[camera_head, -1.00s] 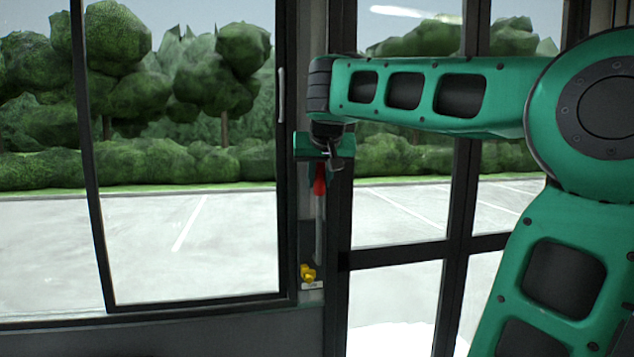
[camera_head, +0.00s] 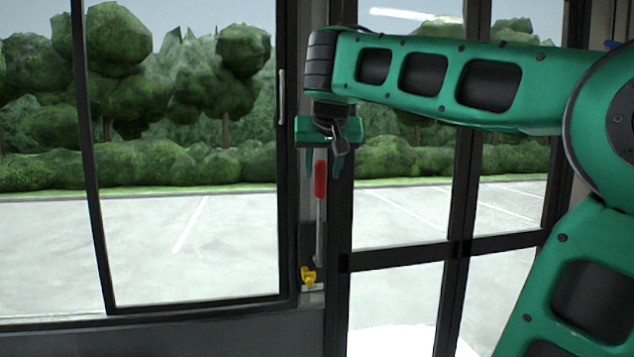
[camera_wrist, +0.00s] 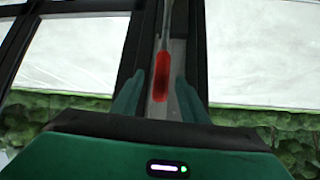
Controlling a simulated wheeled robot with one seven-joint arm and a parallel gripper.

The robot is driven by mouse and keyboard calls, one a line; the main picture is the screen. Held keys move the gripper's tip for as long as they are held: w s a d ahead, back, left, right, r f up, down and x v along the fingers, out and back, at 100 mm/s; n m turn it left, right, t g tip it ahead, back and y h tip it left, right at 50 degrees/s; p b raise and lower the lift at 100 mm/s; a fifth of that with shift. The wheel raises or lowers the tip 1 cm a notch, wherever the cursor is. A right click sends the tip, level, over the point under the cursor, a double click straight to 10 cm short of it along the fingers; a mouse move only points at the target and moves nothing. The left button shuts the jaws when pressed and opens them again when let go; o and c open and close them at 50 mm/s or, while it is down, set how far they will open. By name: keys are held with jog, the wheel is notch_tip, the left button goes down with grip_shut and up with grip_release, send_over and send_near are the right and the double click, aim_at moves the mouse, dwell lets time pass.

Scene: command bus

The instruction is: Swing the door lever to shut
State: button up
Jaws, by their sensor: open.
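The door lever is a thin grey rod with a red grip (camera_head: 320,180), standing nearly upright on the pillar between the side window and the glass door. A yellow piece (camera_head: 308,275) sits at its foot. My gripper (camera_head: 322,170) points down at the top of the red grip. In the wrist view the red grip (camera_wrist: 161,77) lies between the two green fingers (camera_wrist: 158,98) of my gripper, with a gap on both sides. The fingers are open and hold nothing.
The glass double door (camera_head: 455,215) with dark frames is right of the pillar, behind my arm. A large side window (camera_head: 190,245) with a dark frame is on the left. The narrow pillar (camera_head: 310,220) bounds the room around the lever.

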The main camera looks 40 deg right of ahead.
jog(key=v, duration=0.5)
jog(key=shift+f, duration=0.1)
dwell(0.4)
jog(key=s+d+f+g+y, duration=0.15)
jog(key=s+f, duration=0.35)
jog(key=f, duration=0.8)
jog(key=s+a+f+g+y, duration=0.2)
jog(key=s+a+f+g, duration=0.1)
jog(key=s+f, duration=0.6)
jog(key=s+a+f+g+y, duration=0.2)
jog(key=s+a+f, duration=0.3)
jog(key=s+f, duration=0.5)
notch_tip(320, 180, down, 6)
jog(key=shift+s+r+n+g, duration=0.2)
jog(key=shift+n+g, duration=0.1)
jog(key=shift+g, duration=0.25)
